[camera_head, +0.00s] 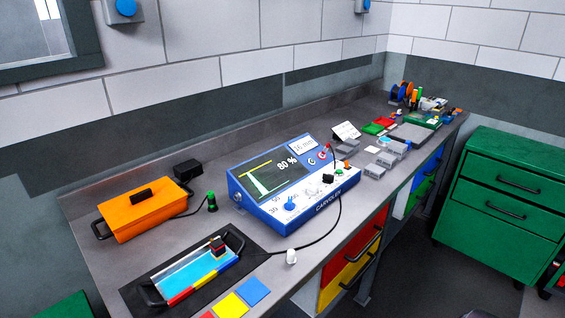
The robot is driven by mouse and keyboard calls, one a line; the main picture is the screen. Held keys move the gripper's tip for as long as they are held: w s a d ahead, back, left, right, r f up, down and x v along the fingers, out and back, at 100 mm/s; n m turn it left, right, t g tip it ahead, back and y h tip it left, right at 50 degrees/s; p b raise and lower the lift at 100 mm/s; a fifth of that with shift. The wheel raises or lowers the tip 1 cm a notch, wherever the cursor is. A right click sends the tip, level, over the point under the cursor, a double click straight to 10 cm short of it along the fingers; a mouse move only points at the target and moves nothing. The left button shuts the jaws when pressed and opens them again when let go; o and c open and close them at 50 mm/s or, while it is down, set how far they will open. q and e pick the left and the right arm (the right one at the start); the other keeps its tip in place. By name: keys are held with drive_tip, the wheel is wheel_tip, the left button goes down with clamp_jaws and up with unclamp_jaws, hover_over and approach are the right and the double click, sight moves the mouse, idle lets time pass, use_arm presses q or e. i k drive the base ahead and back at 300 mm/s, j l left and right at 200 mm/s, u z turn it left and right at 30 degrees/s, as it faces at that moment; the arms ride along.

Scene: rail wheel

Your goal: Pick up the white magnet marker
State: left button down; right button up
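A small white knob-shaped piece (291,257), which looks like the white magnet marker, stands upright near the front edge of the grey bench (190,240). It is just right of a dark mat and in front of the blue instrument (295,185). A green-topped dark piece of similar shape (211,201) stands behind it to the left. Neither of my grippers shows in the head view.
An orange case (143,209) sits at the left. A handled tray (195,275) with coloured strips lies on the dark mat. Red, yellow and blue squares (253,291) lie at the front edge. A black cable runs from the instrument towards the tray. Green drawers (505,190) stand at right.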

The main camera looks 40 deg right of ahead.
sight(291, 259)
drive_tip(key=l+z, duration=0.1)
drive_tip(key=z, duration=1.15)
drive_tip(key=i+j, duration=0.05)
